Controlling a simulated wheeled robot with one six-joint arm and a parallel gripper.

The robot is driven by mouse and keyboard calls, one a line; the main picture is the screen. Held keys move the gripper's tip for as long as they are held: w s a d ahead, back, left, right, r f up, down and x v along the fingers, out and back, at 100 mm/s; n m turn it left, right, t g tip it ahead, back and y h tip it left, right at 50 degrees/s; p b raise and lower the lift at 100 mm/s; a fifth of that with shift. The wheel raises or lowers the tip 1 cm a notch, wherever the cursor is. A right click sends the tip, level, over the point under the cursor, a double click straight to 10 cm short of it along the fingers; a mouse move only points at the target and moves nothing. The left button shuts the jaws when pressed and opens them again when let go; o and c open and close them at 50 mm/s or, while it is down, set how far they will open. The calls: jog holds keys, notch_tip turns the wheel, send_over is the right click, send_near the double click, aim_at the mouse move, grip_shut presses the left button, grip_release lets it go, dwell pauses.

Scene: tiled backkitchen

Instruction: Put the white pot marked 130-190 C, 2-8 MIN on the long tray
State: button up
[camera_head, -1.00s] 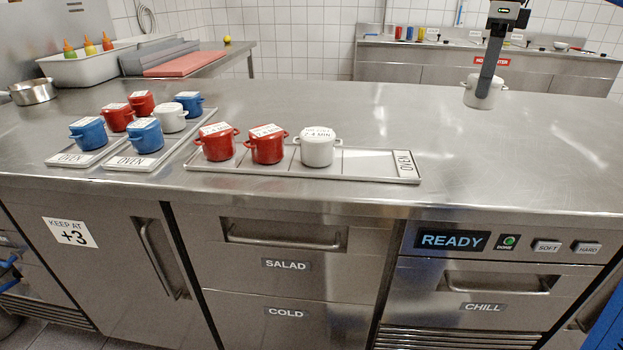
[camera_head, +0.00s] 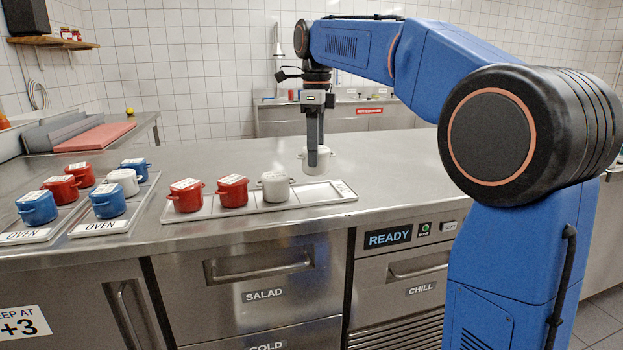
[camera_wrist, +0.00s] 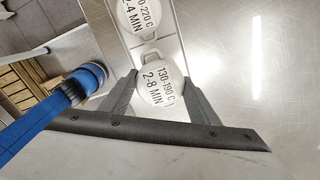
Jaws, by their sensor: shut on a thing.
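My gripper (camera_head: 315,150) is shut on the white pot marked 130-190 C, 2-8 MIN (camera_head: 322,162). In the wrist view this pot (camera_wrist: 160,88) sits between the two fingers with its label facing the camera. The long tray (camera_head: 318,199) lies on the counter, with two red pots (camera_head: 186,197) (camera_head: 233,192) and another white pot (camera_head: 275,188) on it. Bare tray shows to the right of that white pot, up to the OVEN label. The held pot appears behind this right part; its height above the counter is hard to tell.
Two shorter trays (camera_head: 103,229) at the left carry blue, red and white pots. The other white pot (camera_wrist: 139,15) is close to the held pot in the wrist view. The steel counter (camera_head: 400,165) is clear to the right. A red board (camera_head: 95,138) lies at the back left.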

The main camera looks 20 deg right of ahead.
aim_at(316, 171)
jog(key=shift+d+f, duration=0.1)
jog(key=shift+f, duration=2.8)
jog(key=o, duration=1.3)
jog(key=shift+f, duration=0.1)
notch_tip(316, 171, up, 12)
jog(key=shift+r, duration=0.15)
